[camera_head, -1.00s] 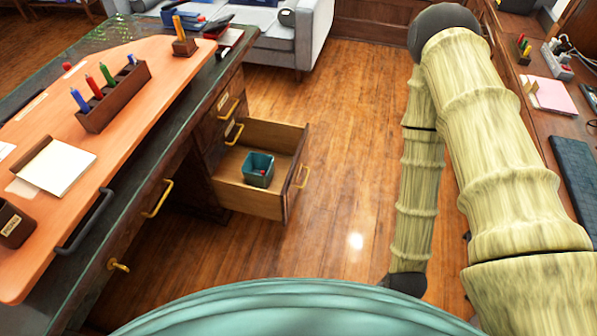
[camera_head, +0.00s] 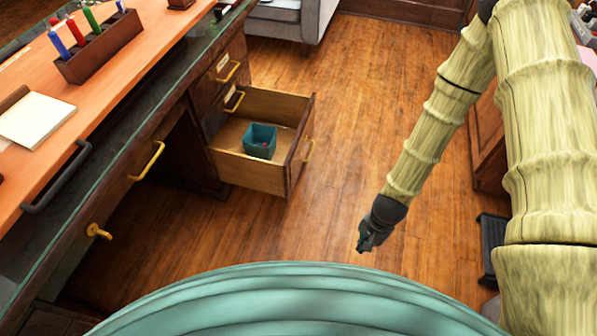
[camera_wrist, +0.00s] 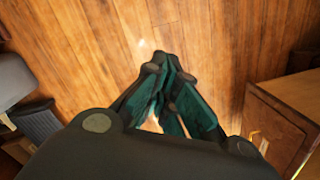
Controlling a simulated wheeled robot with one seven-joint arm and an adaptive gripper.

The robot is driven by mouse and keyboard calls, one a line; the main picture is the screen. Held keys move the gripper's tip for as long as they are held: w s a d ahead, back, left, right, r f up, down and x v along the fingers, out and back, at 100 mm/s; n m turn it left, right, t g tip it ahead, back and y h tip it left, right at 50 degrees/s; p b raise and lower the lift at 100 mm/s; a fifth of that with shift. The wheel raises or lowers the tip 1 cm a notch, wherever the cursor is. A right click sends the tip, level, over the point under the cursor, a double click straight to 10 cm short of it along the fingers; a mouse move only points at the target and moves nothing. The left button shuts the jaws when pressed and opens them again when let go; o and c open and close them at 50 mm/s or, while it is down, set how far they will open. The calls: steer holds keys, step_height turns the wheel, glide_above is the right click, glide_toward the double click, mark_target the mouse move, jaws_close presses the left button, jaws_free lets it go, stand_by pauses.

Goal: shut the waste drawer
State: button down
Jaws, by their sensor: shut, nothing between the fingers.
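The desk (camera_head: 118,140) with a pen holder (camera_head: 98,45) and notepad (camera_head: 35,120) is at the left. Upper drawers (camera_head: 222,72) are shut. A grey sofa (camera_head: 290,22) stands behind. Wooden floor (camera_head: 345,130) between drawer and arm is clear.

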steer(key=w+a+f+m+y+b, duration=0.2)
steer(key=w+a+m+b, duration=0.15)
steer(key=w, duration=0.35)
steer(key=w+a+f+m+y+b, duration=0.1)
steer(key=w+a+m+b, duration=0.15)
steer(key=w+b, duration=0.4)
steer(key=w+a+r+m+t+y+b, duration=0.2)
steer(key=w+r+m+b, duration=0.1)
steer(key=w, duration=0.5)
steer(key=w+a+r+m+t+y+b, duration=0.1)
steer(key=w+a+r+m+y+b, duration=0.2)
steer(key=w, duration=0.6)
steer(key=b, duration=0.5)
glide_toward(289, 166)
steer(key=shift+x, duration=2.5)
steer(key=shift+f, duration=0.1)
